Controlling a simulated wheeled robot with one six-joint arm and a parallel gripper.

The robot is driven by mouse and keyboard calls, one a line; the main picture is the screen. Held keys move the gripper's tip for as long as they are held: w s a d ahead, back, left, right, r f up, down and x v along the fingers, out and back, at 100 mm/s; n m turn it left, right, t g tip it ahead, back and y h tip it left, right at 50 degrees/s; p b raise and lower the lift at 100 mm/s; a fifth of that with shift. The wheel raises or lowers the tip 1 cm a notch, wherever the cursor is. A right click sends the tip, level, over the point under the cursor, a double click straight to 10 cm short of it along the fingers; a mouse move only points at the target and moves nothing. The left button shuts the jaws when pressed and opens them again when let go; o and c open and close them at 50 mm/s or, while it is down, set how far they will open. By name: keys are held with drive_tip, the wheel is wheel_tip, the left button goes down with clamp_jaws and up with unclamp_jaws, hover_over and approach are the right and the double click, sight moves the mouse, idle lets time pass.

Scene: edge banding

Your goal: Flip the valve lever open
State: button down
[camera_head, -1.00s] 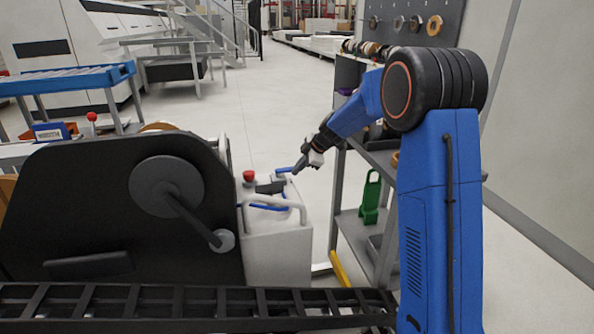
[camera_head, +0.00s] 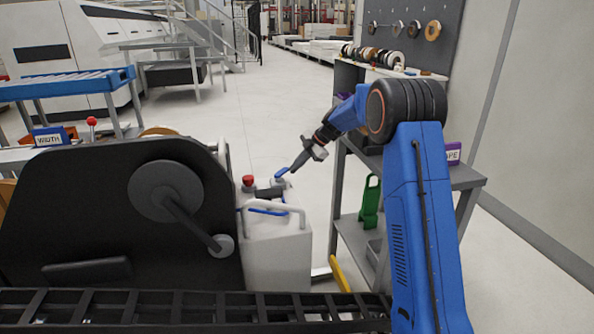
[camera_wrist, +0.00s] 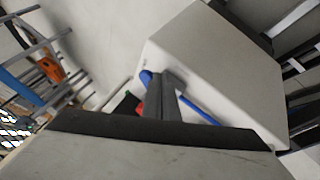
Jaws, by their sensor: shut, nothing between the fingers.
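A blue lever (camera_head: 281,172) sticks up at the far end of the white box-shaped unit (camera_head: 275,258), beside the black machine. In the wrist view a blue rounded end (camera_wrist: 146,76) and a blue bar (camera_wrist: 198,110) show on either side of my fingers, which hide what lies between. My gripper (camera_head: 294,168) points down and left, its tips close to the blue lever; I cannot tell whether they touch. In the wrist view my gripper (camera_wrist: 160,88) has its fingers together, with nothing between them.
A red button (camera_head: 248,180) and a pale curved handrail (camera_head: 272,205) are on the unit near my gripper. The black machine (camera_head: 90,225) stands left, a grey shelf rack (camera_head: 345,235) right. Open floor (camera_head: 265,110) lies beyond.

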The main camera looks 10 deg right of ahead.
drive_tip(key=shift+w+a, duration=0.35)
drive_tip(key=shift+w, duration=0.4)
drive_tip(key=shift+w+a, duration=0.3)
drive_tip(key=shift+w, duration=0.45)
drive_tip(key=shift+w+a, duration=0.85)
drive_tip(key=shift+w, duration=0.05)
drive_tip(key=shift+w+a, duration=0.2)
drive_tip(key=shift+a, duration=0.15)
drive_tip(key=shift+a, duration=0.1)
